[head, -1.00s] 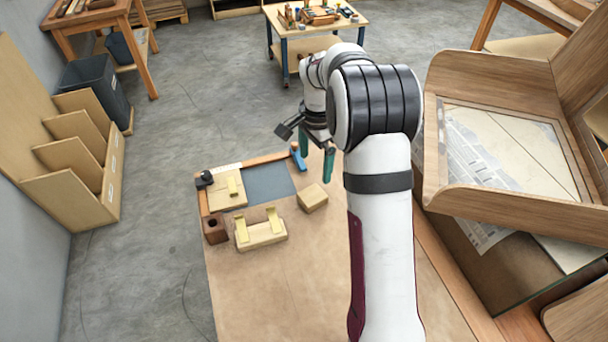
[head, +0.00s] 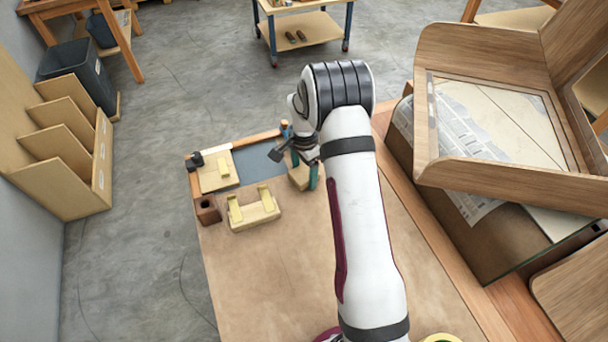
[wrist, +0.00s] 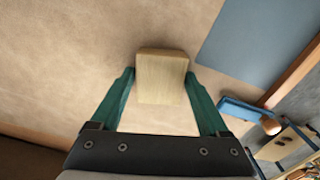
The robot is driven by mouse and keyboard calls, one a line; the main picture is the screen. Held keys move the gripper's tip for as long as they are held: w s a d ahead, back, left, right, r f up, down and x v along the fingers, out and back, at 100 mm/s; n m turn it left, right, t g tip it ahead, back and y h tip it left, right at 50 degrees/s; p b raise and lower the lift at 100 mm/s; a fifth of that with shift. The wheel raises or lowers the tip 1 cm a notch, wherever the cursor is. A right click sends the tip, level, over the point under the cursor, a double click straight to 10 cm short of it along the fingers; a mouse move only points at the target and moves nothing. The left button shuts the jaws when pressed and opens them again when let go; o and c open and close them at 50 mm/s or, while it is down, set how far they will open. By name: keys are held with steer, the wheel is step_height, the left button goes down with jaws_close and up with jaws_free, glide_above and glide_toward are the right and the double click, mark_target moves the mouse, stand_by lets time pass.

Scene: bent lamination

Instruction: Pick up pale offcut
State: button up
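The pale offcut (head: 299,181) is a light wooden block on the workbench, partly hidden by my gripper in the head view. In the wrist view the offcut (wrist: 162,80) lies between my gripper's green fingers. My gripper (head: 304,176) points down over it and is open. In the wrist view my gripper (wrist: 160,74) has one fingertip at the left side of the block and one at the right, with thin gaps. I cannot tell exactly how far the tips are above the bench.
A pale form with two yellow uprights (head: 254,213) and a brown holed block (head: 208,211) stand left of the offcut. A pale board with a yellow piece (head: 218,174) lies beside the blue-grey mat (head: 258,163). A blue tool (wrist: 246,113) is right of my gripper. The front bench is bare.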

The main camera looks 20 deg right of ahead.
mark_target(307, 173)
steer(key=c, duration=1)
steer(key=shift+o, duration=0.2)
steer(key=shift+r, duration=0.1)
steer(key=r, duration=0.4)
steer(key=shift+s+d+r, duration=0.2)
steer(key=shift+d+r, duration=0.05)
steer(key=shift+d, duration=0.05)
steer(key=s+d+r, duration=0.6)
steer(key=s+d, duration=0.1)
steer(key=d, duration=0.1)
steer(key=shift+s+r, duration=0.15)
steer(key=shift+s, duration=0.05)
